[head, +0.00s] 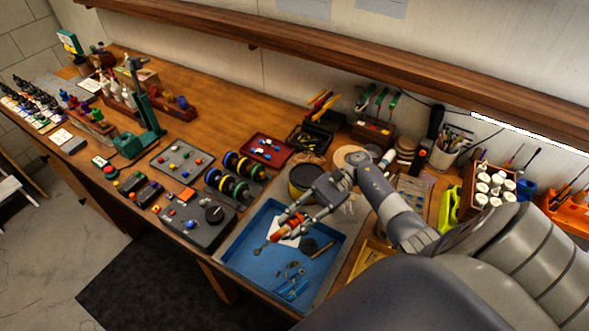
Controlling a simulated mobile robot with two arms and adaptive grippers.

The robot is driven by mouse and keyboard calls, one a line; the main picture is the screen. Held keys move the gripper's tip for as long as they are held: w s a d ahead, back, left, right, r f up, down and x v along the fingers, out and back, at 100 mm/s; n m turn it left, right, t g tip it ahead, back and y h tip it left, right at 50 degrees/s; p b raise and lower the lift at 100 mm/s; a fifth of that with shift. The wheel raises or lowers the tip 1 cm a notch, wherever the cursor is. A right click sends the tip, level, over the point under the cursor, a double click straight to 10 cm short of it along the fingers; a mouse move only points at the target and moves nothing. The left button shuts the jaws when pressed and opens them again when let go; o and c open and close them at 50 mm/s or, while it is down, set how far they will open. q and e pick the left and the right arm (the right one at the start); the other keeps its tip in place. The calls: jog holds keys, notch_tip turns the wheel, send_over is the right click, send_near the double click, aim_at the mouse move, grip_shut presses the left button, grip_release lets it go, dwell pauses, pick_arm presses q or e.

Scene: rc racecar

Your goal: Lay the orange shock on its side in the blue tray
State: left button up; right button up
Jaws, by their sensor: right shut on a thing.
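The blue tray (246,266) lies near the front edge of the bench, in the middle of the head view. It holds a white card, a dark round piece and several small metal and blue parts. My right gripper (282,230) reaches over the tray's back left part. It is shut on the orange shock (279,234), which looks tilted close to lying flat. The fingers cover part of the shock. I cannot tell whether the shock touches the tray floor. My left gripper is not in view.
A dark plate (198,222) with small parts is left of the blue tray. A yellow-rimmed dark tub (306,182) stands close behind my right gripper. A wooden shelf (370,55) overhangs the bench.

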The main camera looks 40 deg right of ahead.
aim_at(295, 246)
jog(key=shift+s+d, duration=0.1)
jog(key=shift+s, duration=0.1)
jog(key=shift+f, duration=0.25)
notch_tip(295, 246, down, 3)
jog(key=shift+f+b, duration=0.2)
jog(key=shift+b, duration=0.3)
jog(key=shift+f+b, duration=0.3)
jog(key=shift+f, duration=0.3)
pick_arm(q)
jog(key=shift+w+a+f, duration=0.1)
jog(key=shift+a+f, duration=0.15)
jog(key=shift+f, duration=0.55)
pick_arm(e)
jog(key=shift+f, duration=0.25)
